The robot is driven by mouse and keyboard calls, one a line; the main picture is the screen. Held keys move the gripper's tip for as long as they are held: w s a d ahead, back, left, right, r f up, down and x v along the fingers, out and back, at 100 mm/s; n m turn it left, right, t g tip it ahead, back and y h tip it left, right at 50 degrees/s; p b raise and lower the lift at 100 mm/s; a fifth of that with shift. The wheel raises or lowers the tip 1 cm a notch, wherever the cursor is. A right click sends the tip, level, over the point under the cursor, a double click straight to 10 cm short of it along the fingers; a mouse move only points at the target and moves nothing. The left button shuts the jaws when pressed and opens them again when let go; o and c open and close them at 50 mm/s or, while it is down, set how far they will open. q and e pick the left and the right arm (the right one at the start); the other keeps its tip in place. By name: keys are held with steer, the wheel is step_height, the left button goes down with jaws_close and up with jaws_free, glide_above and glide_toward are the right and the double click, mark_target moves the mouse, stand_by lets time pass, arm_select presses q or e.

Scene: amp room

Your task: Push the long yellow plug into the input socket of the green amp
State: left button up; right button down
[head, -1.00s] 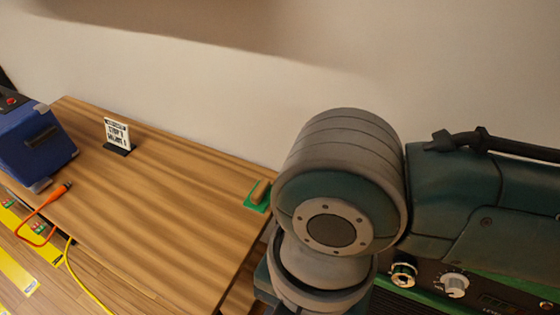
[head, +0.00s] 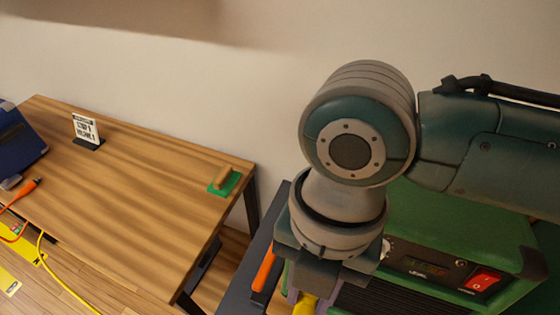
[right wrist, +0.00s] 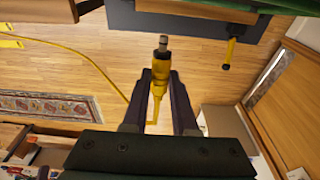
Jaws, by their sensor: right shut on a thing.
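The green amp (head: 435,215) stands at the right in the head view, with its dark front panel and a red switch (head: 482,281). A silvery round fitting (head: 386,247) shows at the panel's left end, partly hidden by my wrist; I cannot tell whether it is the input socket. My right gripper (right wrist: 160,88) is shut on the long yellow plug (right wrist: 158,92). In the right wrist view the plug's metal tip points up the picture, with free space around it. In the head view only a bit of the yellow plug (head: 305,304) shows below my gripper. My left gripper is out of view.
A dark stand (head: 262,240) holds the amp, with an orange-handled thing (head: 264,268) at its edge. A wooden table (head: 130,195) at left carries a small sign (head: 86,130), a green block (head: 223,182) and a blue amp (head: 18,145). A yellow cable (right wrist: 100,70) trails over the floor.

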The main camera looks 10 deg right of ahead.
steer(key=shift+w+d+f+b, duration=0.2)
steer(key=shift+w+d+b, duration=0.25)
steer(key=shift+w, duration=0.1)
steer(key=shift+w+d+f+b, duration=0.2)
steer(key=shift+w+d+b, duration=0.2)
steer(key=shift+w, duration=0.15)
steer(key=shift+s+a+r, duration=0.1)
steer(key=shift+r, duration=0.1)
steer(key=shift+p, duration=0.3)
steer(key=shift+w, duration=0.2)
steer(key=shift+w+d+f, duration=0.15)
steer(key=shift+w+d, duration=0.15)
steer(key=shift+d, duration=0.05)
steer(key=shift+w+d+f, duration=0.1)
steer(key=shift+w+d, duration=0.2)
steer(key=shift+w, duration=0.2)
stand_by(1.1)
